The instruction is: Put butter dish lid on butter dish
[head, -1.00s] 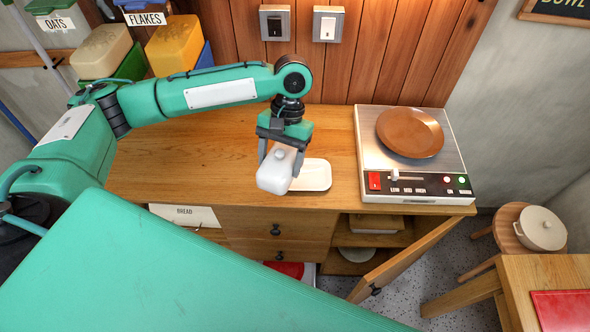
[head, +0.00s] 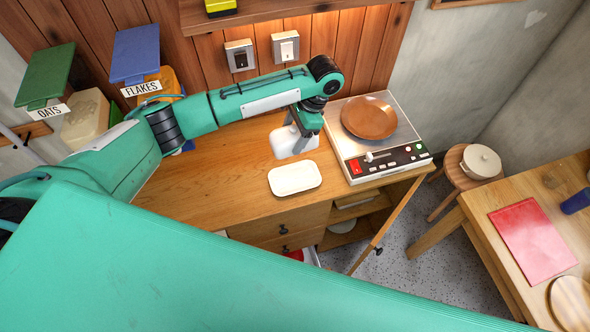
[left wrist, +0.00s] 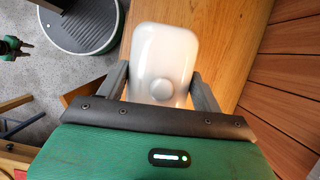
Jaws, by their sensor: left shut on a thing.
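The butter dish (head: 295,181) is a shallow white rectangular tray lying on the wooden counter near its front edge, left of the scale-like appliance. The butter dish lid (head: 284,146) is a white rounded cover with a knob. My left gripper (head: 293,140) is shut on it, behind the dish and apart from it in the head view. In the left wrist view, the lid (left wrist: 150,50) lies between the two fingers, its round knob facing the camera. The dish is not visible there. The lid's exact height above the counter is hard to tell. My right gripper does not show clearly.
A hotplate (head: 401,159) with a brown plate (head: 369,118) stands on the counter's right. Oats and flakes containers (head: 86,121) stand at the back left. A cabinet door (head: 386,225) hangs open below. The counter (head: 215,188) left of the dish is clear.

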